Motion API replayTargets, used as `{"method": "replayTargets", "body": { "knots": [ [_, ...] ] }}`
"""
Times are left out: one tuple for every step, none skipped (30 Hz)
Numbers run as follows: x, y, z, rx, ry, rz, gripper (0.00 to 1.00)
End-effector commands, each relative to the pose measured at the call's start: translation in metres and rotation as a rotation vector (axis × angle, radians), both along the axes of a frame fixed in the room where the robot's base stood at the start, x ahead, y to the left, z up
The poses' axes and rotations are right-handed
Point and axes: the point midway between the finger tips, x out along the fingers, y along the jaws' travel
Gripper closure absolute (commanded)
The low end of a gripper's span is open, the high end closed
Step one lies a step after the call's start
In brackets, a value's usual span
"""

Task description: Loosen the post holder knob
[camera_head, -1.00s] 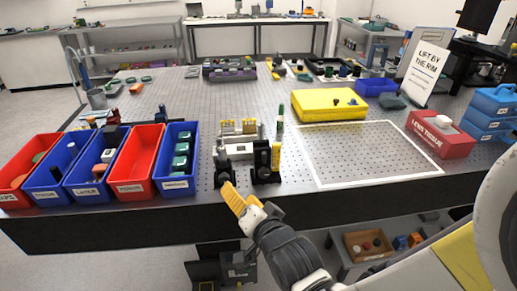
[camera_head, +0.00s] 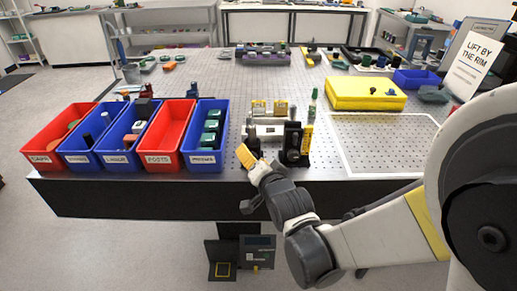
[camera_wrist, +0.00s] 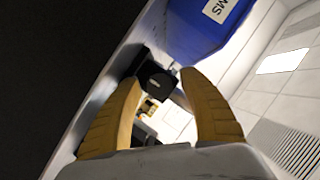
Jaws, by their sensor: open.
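My gripper (camera_head: 246,156), with yellow fingers, is at the front edge of the perforated table. It is open in the wrist view (camera_wrist: 167,105). A black post-holder-like part (camera_wrist: 155,78) shows beyond and between the fingertips, apart from them as far as I can see. In the head view a black holder (camera_head: 252,142) stands behind my gripper, partly hidden. Another black upright mount (camera_head: 293,145) with a yellow part stands just right of it.
Blue and red bins (camera_head: 203,158) stand left of my gripper, close by; a blue bin (camera_wrist: 205,25) also shows in the wrist view. A silver and yellow assembly (camera_head: 268,117) is behind the holders. A yellow case (camera_head: 365,93) and a white-outlined free area (camera_head: 385,145) lie right.

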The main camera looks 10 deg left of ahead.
Motion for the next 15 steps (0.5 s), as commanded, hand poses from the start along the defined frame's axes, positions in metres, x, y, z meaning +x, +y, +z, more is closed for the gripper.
{"method": "replayTargets", "body": {
  "knots": [
    [-0.0001,-0.0001,0.0,0.0,0.0,0.0,0.52],
    [-0.0002,-0.0001,0.0001,0.0,0.0,0.0,0.61],
    [-0.0002,-0.0001,0.0001,0.0,0.0,0.0,0.73],
    [-0.0002,-0.0001,0.0001,0.0,0.0,0.0,0.82],
    [-0.0001,-0.0002,0.0,0.0,0.0,0.0,0.91],
    [-0.0002,-0.0002,0.0001,0.0,0.0,0.0,1.0],
    [-0.0002,-0.0002,0.0001,0.0,0.0,0.0,1.0],
    [-0.0002,-0.0002,0.0,0.0,0.0,0.0,1.0],
    [-0.0002,-0.0002,0.0,0.0,0.0,0.0,1.0],
    [-0.0003,-0.0001,0.0,-0.001,-0.001,0.0,1.0],
    [-0.0003,-0.0001,0.0,-0.002,-0.001,0.0,1.0],
    [-0.0003,0.0,0.0001,-0.005,0.0,0.0,1.0],
    [-0.0004,-0.0001,0.0002,-0.008,-0.002,0.001,1.0],
    [-0.0004,-0.0001,0.0002,-0.013,-0.003,0.001,1.0],
    [-0.0003,-0.0001,0.0004,-0.021,-0.005,0.0,1.0]
  ]
}}
